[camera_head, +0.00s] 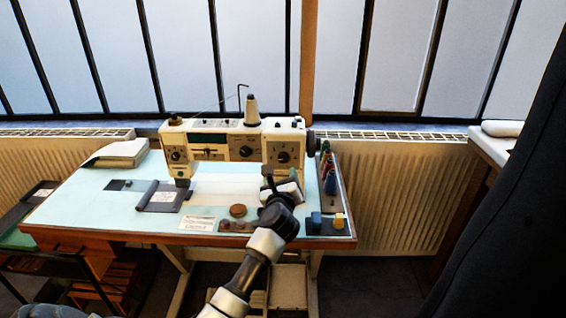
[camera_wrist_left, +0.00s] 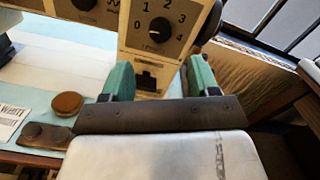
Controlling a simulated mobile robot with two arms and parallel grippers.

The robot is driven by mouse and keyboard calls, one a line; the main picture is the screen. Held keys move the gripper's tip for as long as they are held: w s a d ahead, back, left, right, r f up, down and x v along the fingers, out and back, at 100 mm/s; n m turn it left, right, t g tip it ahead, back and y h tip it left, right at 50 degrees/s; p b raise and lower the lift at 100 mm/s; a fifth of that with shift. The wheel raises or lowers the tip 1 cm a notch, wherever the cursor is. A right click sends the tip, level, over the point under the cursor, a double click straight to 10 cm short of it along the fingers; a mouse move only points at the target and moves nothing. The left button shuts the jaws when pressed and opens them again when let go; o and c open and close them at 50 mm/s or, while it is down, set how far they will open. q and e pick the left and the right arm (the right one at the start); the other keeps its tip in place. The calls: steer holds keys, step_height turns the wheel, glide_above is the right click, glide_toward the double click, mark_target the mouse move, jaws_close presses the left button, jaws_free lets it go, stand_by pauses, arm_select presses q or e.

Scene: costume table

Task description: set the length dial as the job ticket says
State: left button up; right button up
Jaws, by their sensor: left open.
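A cream sewing machine (camera_head: 215,149) stands on the pale blue table. Its right-hand panel carries a black dial (camera_head: 283,156). In the left wrist view this dial (camera_wrist_left: 160,30) has the numbers 0 to 4 around it; the label beneath and the exact pointer setting are too small to read. My left gripper (camera_head: 280,178) is open and empty in front of that panel. In the left wrist view its green fingers (camera_wrist_left: 160,80) are apart, below the dial and not around it. A white printed card (camera_head: 197,224) lies at the table's front; its text is not legible. My right gripper is not in view.
Other dials (camera_head: 245,152) are on the machine. A round brown item (camera_head: 238,210) lies left of my gripper. Thread spools (camera_head: 329,178) and blue and yellow blocks (camera_head: 327,221) are at the right. A dark grey roll (camera_head: 150,194) lies left. A spool (camera_head: 251,111) stands on top.

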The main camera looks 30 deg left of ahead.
mark_target(283, 159)
arm_select(q)
steer(key=b+x, duration=0.1)
steer(key=x, duration=0.7)
steer(key=shift+w+a, duration=0.15)
steer(key=shift+w, duration=0.2)
steer(key=shift+c, duration=0.2)
